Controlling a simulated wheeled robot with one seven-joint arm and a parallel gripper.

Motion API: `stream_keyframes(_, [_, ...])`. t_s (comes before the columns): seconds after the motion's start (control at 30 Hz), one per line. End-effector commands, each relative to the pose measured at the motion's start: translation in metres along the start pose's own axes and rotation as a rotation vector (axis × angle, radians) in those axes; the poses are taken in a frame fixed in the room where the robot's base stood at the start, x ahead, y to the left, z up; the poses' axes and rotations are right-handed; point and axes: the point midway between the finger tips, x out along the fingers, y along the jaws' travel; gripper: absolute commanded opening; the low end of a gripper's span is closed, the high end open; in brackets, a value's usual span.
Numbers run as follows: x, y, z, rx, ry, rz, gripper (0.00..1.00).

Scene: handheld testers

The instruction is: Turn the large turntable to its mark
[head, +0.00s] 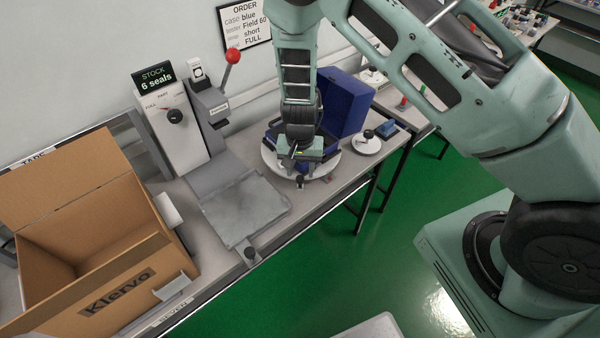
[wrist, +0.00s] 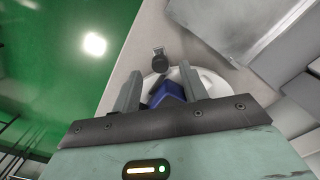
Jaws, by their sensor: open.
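The large turntable (head: 327,168) is a pale round disc on the bench, with an open dark blue case (head: 343,103) on it, lid raised at the back. A small dark knob (head: 300,182) stands at the disc's front edge. My gripper (head: 298,160) is over the front part of the disc, pointing down, and hides part of the case. In the wrist view the open fingers (wrist: 160,72) have a blue corner of the case (wrist: 167,93) between them, with the white disc (wrist: 215,84) behind. The dark knob (wrist: 160,62) shows just beyond the fingertips. I cannot tell whether anything touches.
A smaller round turntable (head: 366,147) with a black knob is to the right. A grey press with a red-balled lever (head: 233,56) and a flat grey plate (head: 245,207) are to the left. A cardboard box (head: 85,240) stands further left. A small reddish spot (head: 328,180) lies near the disc's front.

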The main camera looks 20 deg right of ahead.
Motion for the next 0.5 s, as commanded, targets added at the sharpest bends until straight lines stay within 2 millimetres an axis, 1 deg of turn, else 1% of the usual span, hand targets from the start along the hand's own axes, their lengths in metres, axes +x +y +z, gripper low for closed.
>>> stream_keyframes(0.03, [0.007,0.001,0.0,0.002,-0.001,0.001,0.43])
stream_keyframes(0.1, [0.016,0.0,0.0,0.0,-0.002,0.001,0.43])
stream_keyframes(0.2, [0.024,0.0,-0.001,0.002,0.001,0.0,0.43])
stream_keyframes(0.3, [0.028,0.0,0.0,0.001,0.0,0.0,0.43])
stream_keyframes(0.5, [0.03,0.0,0.0,0.0,0.0,-0.001,0.43])
